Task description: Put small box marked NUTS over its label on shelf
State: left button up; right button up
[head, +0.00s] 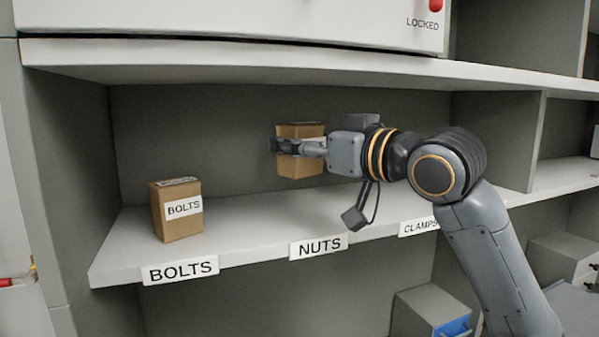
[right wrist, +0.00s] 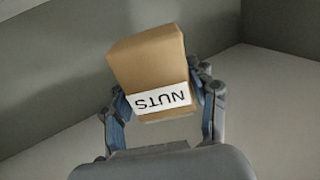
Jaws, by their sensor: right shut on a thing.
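The small brown box marked NUTS (head: 300,168) is held by my right gripper (head: 300,147) inside the shelf bay, above the shelf board. In the right wrist view the NUTS box (right wrist: 148,62) shows its white sticker upside down, with a blue-lined finger on each side of it (right wrist: 163,103). The box looks clear of the shelf board, roughly above and behind the NUTS label (head: 318,246) on the shelf's front edge. My right gripper hides part of the box. My left gripper is not in view.
A box marked BOLTS (head: 177,212) stands on the shelf (head: 250,238) at the left, behind the BOLTS label (head: 180,270). My right arm partly covers the CLAMPS label (head: 417,227). The shelf above (head: 250,62) forms a ceiling. The board behind the NUTS label is clear.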

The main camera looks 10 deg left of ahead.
aim_at(312, 168)
notch_tip(312, 168, down, 2)
jog(key=shift+w+a+f, duration=0.1)
jog(key=shift+f, duration=0.65)
notch_tip(312, 168, down, 2)
jog(key=shift+f+p, duration=0.25)
jog(key=shift+p, duration=0.4)
jog(key=shift+f+p, duration=0.2)
jog(key=shift+p, duration=0.2)
jog(key=shift+w+f, duration=0.1)
jog(key=shift+f, duration=0.1)
jog(key=shift+f, duration=0.1)
